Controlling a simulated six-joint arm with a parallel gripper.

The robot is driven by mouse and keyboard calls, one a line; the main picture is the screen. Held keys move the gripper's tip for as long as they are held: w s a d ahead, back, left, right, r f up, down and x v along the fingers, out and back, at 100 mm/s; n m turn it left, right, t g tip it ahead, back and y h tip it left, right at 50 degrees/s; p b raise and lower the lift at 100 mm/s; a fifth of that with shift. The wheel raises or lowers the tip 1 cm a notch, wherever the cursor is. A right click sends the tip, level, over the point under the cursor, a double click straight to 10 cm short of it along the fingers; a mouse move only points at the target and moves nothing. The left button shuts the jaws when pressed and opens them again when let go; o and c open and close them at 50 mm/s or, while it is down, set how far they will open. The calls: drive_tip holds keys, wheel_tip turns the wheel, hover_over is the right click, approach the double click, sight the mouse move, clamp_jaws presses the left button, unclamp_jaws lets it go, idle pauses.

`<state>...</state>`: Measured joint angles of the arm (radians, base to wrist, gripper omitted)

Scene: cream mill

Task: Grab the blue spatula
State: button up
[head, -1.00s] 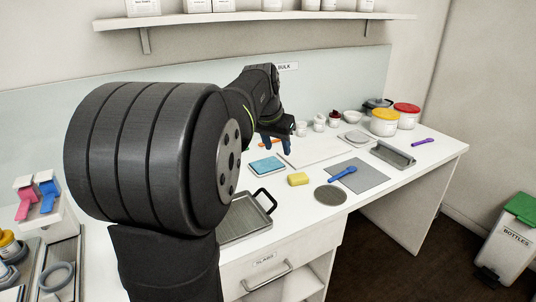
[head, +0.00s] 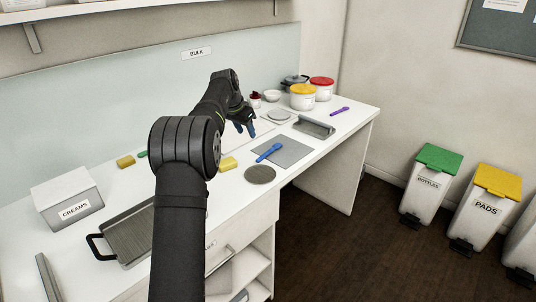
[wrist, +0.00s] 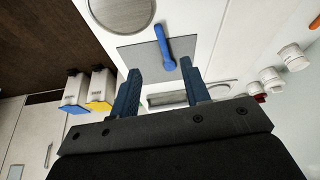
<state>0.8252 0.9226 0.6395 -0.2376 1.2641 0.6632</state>
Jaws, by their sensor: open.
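The blue spatula (head: 268,152) lies on a grey mat (head: 292,154) on the white counter, right of my gripper in the head view. My gripper (head: 245,130) is open, with its blue fingers pointing down above the counter. In the wrist view the spatula (wrist: 163,42) lies beyond the fingertips, roughly in line with the gap of my gripper (wrist: 160,67). Nothing is between the fingers, and they do not touch the spatula.
A round grey disc (head: 260,174) and a yellow sponge (head: 228,163) lie near the mat. A metal tray (head: 314,127), a purple tool (head: 340,111) and lidded tubs (head: 303,97) stand farther right. A handled tray (head: 128,236) lies at the left front.

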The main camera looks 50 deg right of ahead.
sight(258, 159)
drive_tip(key=x, duration=1.5)
drive_tip(key=shift+s+a+f, duration=0.1)
drive_tip(key=shift+s+f, duration=0.1)
drive_tip(key=shift+f, duration=0.1)
clamp_jaws()
